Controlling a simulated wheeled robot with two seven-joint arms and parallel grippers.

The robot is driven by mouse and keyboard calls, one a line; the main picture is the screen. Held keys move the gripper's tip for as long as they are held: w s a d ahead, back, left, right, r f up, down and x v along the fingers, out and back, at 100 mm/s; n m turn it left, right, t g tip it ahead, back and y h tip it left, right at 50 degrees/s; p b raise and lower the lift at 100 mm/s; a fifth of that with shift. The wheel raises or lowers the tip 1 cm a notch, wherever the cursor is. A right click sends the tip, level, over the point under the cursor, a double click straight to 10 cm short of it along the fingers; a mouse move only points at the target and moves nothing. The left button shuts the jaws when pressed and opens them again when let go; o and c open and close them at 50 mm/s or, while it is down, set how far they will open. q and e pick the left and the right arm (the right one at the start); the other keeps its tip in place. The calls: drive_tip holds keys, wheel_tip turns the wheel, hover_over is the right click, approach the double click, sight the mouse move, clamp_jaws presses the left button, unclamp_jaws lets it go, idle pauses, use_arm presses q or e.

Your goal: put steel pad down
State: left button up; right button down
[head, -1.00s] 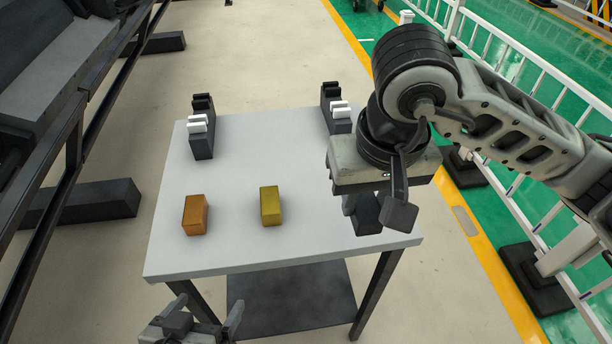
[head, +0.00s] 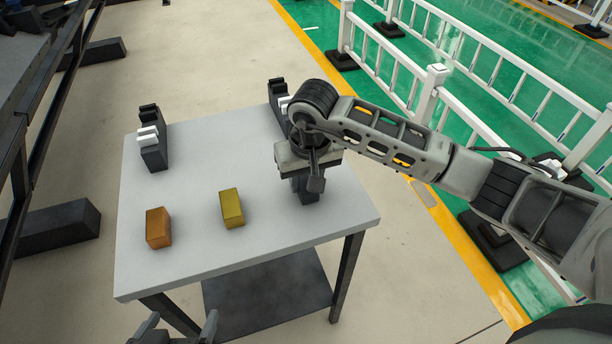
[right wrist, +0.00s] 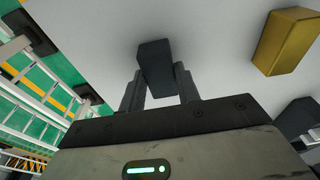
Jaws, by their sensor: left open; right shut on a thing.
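The steel pad, a dark grey block (right wrist: 155,62), is between the two fingers of my right gripper (head: 306,192) in the right wrist view. My right gripper is shut on it at the right side of the white table (head: 190,265). The pad is low, close over or on the tabletop; I cannot tell whether it touches. In the head view the wrist mostly hides it. My left gripper (head: 180,334) is open and empty at the bottom edge of the head view, in front of the table, partly cut off.
An orange block (head: 158,228) and a yellow block (head: 232,208) stand on the table left of my right gripper. Two dark holders with white parts stand at the back left (head: 153,150) and back right (head: 277,92). The table's front middle is clear. White railings (head: 437,85) run at right.

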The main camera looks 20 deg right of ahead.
drive_tip(key=shift+f, duration=0.15)
drive_tip(key=shift+f, duration=0.1)
drive_tip(key=shift+f+b, duration=0.15)
drive_tip(key=shift+b, duration=0.15)
drive_tip(key=c, duration=1)
unclamp_jaws()
drive_tip(key=shift+r+p, duration=0.35)
drive_tip(key=shift+r, duration=0.05)
drive_tip(key=r, duration=0.4)
drive_tip(key=s+r, duration=0.1)
drive_tip(key=r, duration=0.6)
drive_tip(key=shift+s+d+r+b, duration=0.1)
drive_tip(key=shift+s+r+b, duration=0.2)
drive_tip(key=shift+s, duration=0.05)
